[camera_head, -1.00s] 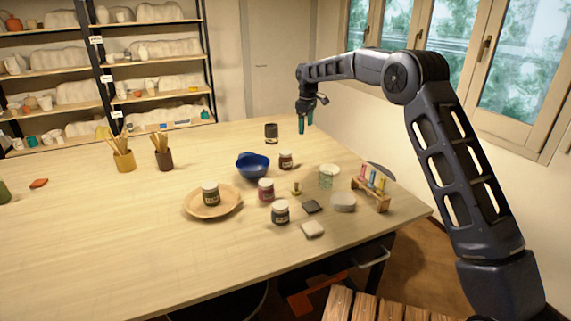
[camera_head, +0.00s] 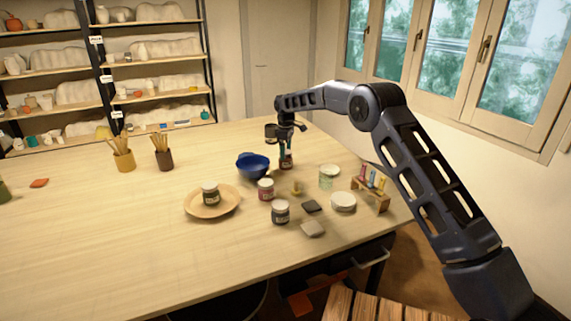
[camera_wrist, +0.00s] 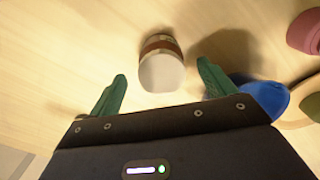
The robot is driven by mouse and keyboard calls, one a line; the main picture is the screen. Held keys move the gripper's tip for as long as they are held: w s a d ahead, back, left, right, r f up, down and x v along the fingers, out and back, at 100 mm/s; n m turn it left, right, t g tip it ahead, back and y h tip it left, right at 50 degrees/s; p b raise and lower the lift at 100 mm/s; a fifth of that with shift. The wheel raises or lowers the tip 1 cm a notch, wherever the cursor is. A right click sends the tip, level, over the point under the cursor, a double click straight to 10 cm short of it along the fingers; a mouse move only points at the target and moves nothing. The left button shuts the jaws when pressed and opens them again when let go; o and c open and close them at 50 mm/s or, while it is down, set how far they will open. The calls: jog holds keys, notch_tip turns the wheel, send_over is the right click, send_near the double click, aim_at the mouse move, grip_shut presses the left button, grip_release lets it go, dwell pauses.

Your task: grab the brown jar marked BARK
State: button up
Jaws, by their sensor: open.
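A small brown jar with a pale lid (camera_head: 287,163) stands on the table just right of the blue bowl; its lettering is too small to read, so I cannot confirm BARK. My gripper (camera_head: 283,153) is above it, pointing down, and partly hides it. In the wrist view the jar (camera_wrist: 160,50) shows its whitish lid and a brown band, ahead of and between the green fingertips. My gripper (camera_wrist: 162,70) is open and empty, with a finger to each side of the jar.
The blue bowl (camera_head: 252,167) is close on the left; it also shows in the wrist view (camera_wrist: 266,97). A red jar (camera_head: 265,190), a dark jar (camera_head: 280,212) and a test-tube rack (camera_head: 371,188) stand nearer. The table's left is mostly clear.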

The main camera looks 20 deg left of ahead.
jog(key=shift+s+f, duration=0.1)
jog(key=shift+f, duration=2.45)
jog(key=c, duration=1.2)
jog(key=shift+r, duration=0.15)
jog(key=shift+c, duration=0.2)
